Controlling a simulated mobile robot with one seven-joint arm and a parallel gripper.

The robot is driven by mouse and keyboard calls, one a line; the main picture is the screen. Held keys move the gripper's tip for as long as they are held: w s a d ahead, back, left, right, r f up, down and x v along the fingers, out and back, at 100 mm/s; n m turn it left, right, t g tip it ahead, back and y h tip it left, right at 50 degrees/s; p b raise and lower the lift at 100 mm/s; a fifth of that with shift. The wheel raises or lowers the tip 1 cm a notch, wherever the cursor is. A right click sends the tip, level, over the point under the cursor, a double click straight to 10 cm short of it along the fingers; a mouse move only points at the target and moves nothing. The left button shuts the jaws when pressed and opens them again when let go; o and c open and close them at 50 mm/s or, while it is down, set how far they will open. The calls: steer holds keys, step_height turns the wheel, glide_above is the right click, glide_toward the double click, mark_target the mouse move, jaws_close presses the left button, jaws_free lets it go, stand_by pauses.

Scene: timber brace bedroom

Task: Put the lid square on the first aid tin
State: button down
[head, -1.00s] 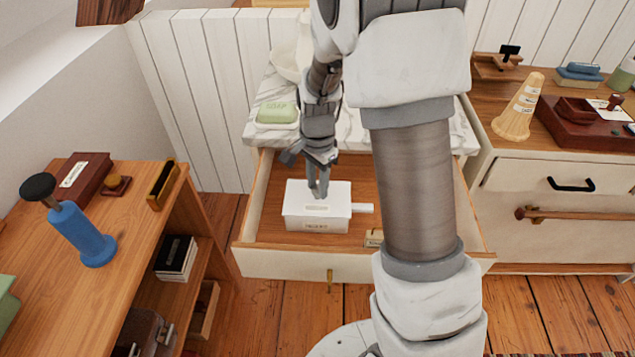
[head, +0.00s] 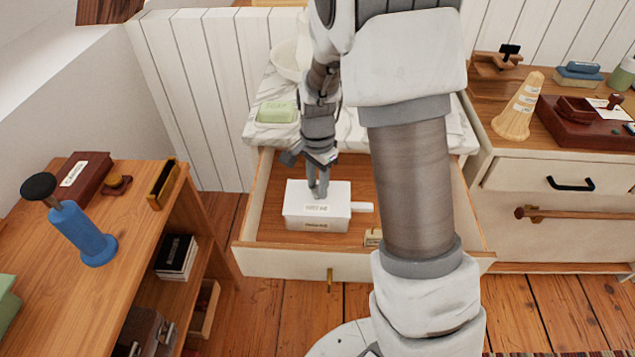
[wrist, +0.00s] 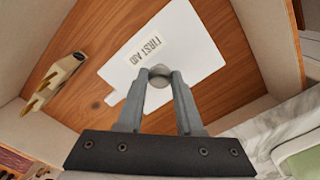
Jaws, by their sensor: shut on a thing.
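The white first aid tin (head: 318,224) stands in the open drawer, with a label on its front and a white handle or tab (head: 362,207) at its right. The white lid (head: 338,188) lies over the tin's top and looks roughly lined up with it; I cannot tell whether it is fully seated. In the wrist view the lid (wrist: 185,45) shows a "FIRST AID" label and a round knob. My gripper (head: 319,192) points down at the lid, and in the wrist view its fingers (wrist: 160,78) are shut on the knob. The tin's inside is hidden.
The drawer (head: 275,263) has free wooden floor around the tin. A small tan labelled item (head: 373,238) lies at its front right. A green soap (head: 277,111) sits on the marble top behind. A wooden desk (head: 130,250) is left; a dresser (head: 560,215) is right.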

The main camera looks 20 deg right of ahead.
stand_by(0.3)
jaws_free()
stand_by(0.5)
steer(key=shift+r+p, duration=2.95)
steer(key=shift+r, duration=0.6)
jaws_close()
steer(key=shift+f, duration=0.25)
